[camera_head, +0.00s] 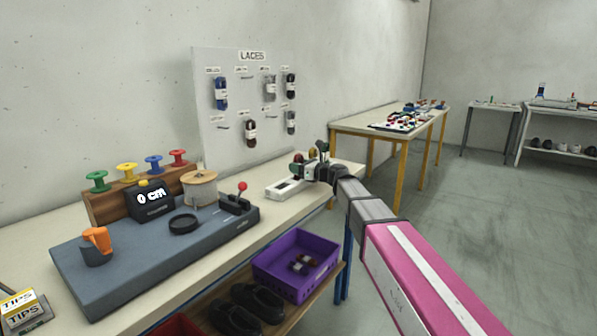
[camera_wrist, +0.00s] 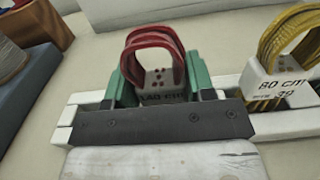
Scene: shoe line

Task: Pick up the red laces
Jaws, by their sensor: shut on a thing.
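The red laces (camera_wrist: 153,46) are a looped bundle in a white paper band marked with a length in cm. They show up close in the wrist view, upright at a white rack on the bench. My gripper (camera_wrist: 160,88) has its green fingers on both sides of the band, shut on the red laces. The lower part of the band is hidden behind the dark gripper bar. In the head view my gripper (camera_head: 310,168) is at the white rack (camera_head: 285,189), and the laces are too small there to make out well.
Yellow laces (camera_wrist: 292,45) in a white band stand close on the right in the rack. A lace board (camera_head: 245,100) stands behind the bench. A grey cutting station (camera_head: 150,250) with spools is on the left. A purple crate (camera_head: 297,265) sits below the bench top.

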